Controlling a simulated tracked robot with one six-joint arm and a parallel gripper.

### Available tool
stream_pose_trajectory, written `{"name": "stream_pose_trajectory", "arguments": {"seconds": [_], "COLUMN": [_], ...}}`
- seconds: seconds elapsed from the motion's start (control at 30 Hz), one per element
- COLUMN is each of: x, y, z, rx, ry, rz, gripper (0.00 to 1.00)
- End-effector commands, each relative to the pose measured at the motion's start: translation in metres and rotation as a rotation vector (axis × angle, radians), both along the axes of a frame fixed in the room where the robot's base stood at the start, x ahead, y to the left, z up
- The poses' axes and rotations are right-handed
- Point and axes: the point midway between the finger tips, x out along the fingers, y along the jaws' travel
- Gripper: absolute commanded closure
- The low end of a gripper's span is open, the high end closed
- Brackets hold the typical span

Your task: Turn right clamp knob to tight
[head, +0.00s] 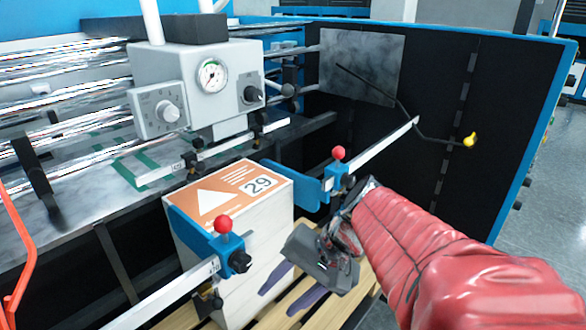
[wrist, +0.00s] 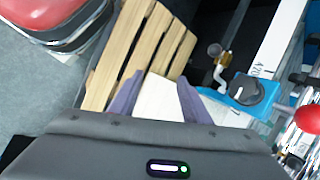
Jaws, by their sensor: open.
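The right clamp is a blue block with a red ball on the white rail, and its black knob (head: 349,182) faces me in the head view, close to my red-sleeved arm. How the knob is set cannot be read. My gripper (head: 277,303) is open and empty, in front of the white box and below the right clamp, apart from the knob. Its purple fingers point down-left. In the wrist view my open gripper (wrist: 159,79) has a pale box face beyond its fingers. A black knob (wrist: 247,90) on a blue clamp, apparently the left one, is at right there.
The left clamp's black knob (head: 240,262) is left of my gripper. The white box (head: 262,255) with an orange "29" label stands on the wooden pallet (head: 345,285). A yellow-tipped black lever (head: 440,141) projects at right. A control head with a gauge (head: 211,76) is behind.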

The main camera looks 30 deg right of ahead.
Motion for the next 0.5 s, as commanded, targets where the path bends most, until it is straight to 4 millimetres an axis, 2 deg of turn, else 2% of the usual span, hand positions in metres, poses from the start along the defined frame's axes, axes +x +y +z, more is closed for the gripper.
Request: {"name": "stream_pose_trajectory", "arguments": {"seconds": [0.27,0.5], "x": [0.026,0.042], "y": [-0.046,-0.107], "z": [0.015,0.034], "rx": [0.302,0.548], "ry": [-0.016,-0.1], "rz": [-0.264,-0.481], "gripper": [0.57,0.57]}}
